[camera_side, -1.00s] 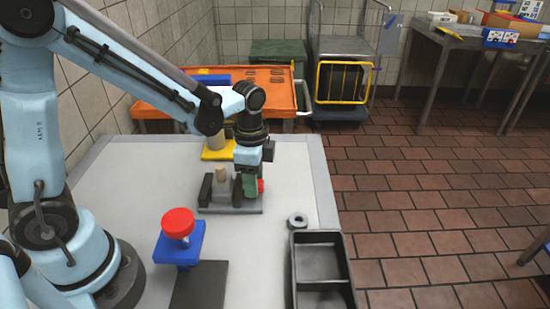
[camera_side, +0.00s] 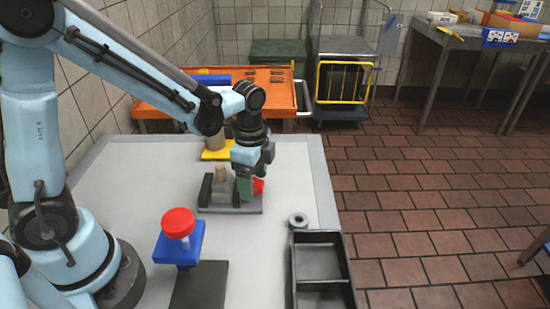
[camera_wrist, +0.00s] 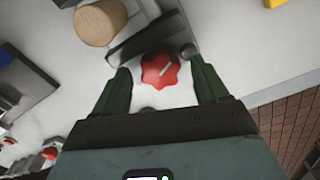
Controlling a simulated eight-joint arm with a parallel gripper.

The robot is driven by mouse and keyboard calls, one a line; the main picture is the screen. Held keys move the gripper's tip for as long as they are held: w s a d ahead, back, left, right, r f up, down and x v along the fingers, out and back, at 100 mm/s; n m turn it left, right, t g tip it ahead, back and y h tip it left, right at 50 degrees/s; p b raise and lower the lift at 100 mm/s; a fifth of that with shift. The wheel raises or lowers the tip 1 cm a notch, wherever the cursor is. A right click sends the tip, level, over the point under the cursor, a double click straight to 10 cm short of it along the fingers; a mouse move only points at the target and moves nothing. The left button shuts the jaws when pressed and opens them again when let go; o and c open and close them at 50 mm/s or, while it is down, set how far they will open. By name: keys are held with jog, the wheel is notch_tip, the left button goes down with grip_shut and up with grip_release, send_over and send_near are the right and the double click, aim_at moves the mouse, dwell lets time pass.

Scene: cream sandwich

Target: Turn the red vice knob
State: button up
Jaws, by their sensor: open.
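The red vice knob (camera_wrist: 160,71) is lobed, with a pale line on its face. In the wrist view it sits between the two green fingers of my gripper (camera_wrist: 159,82), with a visible gap on each side. In the side view the knob (camera_side: 259,186) shows at the right end of the grey vice (camera_side: 218,208), partly behind a green finger of my gripper (camera_side: 250,188). My gripper is open. A tan cylinder (camera_side: 221,174) stands between the dark vice jaws; its round end also shows in the wrist view (camera_wrist: 100,22).
A red button on a blue stand (camera_side: 179,225) is at the front. A grey ring (camera_side: 298,220) and a dark two-part tray (camera_side: 291,270) lie to the right. A yellow-based fixture (camera_side: 214,153) stands behind the vice. The table's right edge is close.

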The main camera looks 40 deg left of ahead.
aim_at(254, 183)
jog(key=shift+r, duration=0.1)
notch_tip(254, 183, up, 12)
dwell(0.6)
notch_tip(254, 183, down, 12)
jog(key=n, duration=0.6)
jog(key=shift+s+a, duration=0.1)
jog(key=shift+s, duration=0.05)
dwell(0.7)
